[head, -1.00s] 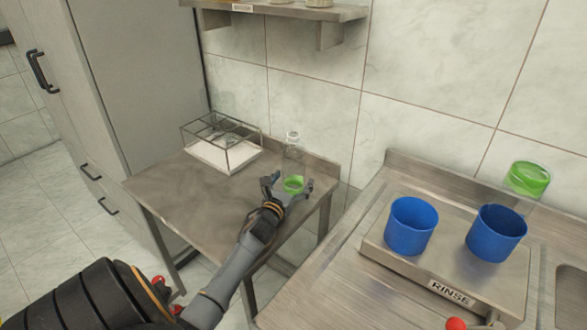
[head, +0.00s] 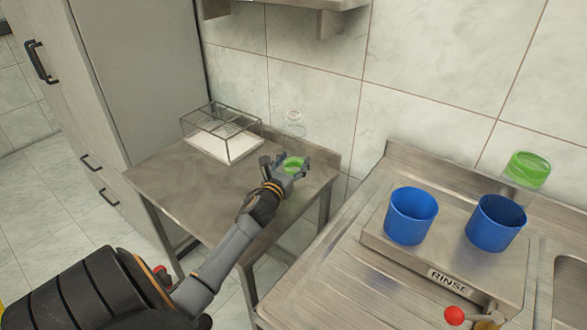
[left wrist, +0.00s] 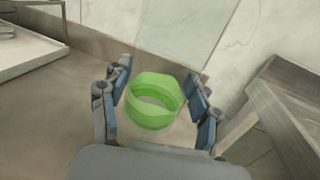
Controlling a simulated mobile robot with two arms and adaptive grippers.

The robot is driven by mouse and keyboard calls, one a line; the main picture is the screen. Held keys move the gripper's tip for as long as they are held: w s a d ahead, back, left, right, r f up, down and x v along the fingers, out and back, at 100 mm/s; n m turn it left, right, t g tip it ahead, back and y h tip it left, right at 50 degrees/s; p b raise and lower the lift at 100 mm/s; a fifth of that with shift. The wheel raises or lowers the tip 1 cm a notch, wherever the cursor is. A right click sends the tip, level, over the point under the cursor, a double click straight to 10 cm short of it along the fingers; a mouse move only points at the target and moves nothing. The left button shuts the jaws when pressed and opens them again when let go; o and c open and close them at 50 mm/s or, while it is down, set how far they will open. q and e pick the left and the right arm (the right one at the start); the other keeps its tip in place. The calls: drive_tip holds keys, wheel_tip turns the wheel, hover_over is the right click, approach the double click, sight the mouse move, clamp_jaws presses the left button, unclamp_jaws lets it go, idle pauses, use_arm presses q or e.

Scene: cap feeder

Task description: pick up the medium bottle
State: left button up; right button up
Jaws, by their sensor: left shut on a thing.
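The medium bottle (head: 294,130) is clear, with a green part (head: 293,163) low on it, and stands upright over the small metal table. My left gripper (head: 287,171) is shut on it low down, with its fingers on either side of the green part. In the left wrist view the green, angular ring (left wrist: 153,100) sits between the two blue-padded fingers (left wrist: 158,105); the clear body is barely visible there. The bottle's base is hidden by the gripper. My right gripper is out of view.
A wire-framed glass case (head: 221,140) with a white base stands at the back left of the table (head: 190,185). To the right, two blue cups (head: 410,217) (head: 496,224) stand on the RINSE platform (head: 448,262). A green-filled clear container (head: 526,171) is behind them.

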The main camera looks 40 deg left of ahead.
sight(295, 152)
use_arm(q)
drive_tip(key=s+d+r, duration=0.1)
drive_tip(key=r, duration=0.1)
drive_tip(key=s+d+r, duration=0.1)
drive_tip(key=s+d+r+p, duration=0.1)
drive_tip(key=r, duration=0.1)
drive_tip(key=shift+s+r, duration=0.3)
drive_tip(key=shift+s, duration=0.05)
drive_tip(key=s+d+r+p, duration=0.5)
drive_tip(key=s+r, duration=0.2)
drive_tip(key=r, duration=0.2)
drive_tip(key=shift+d+p, duration=0.4)
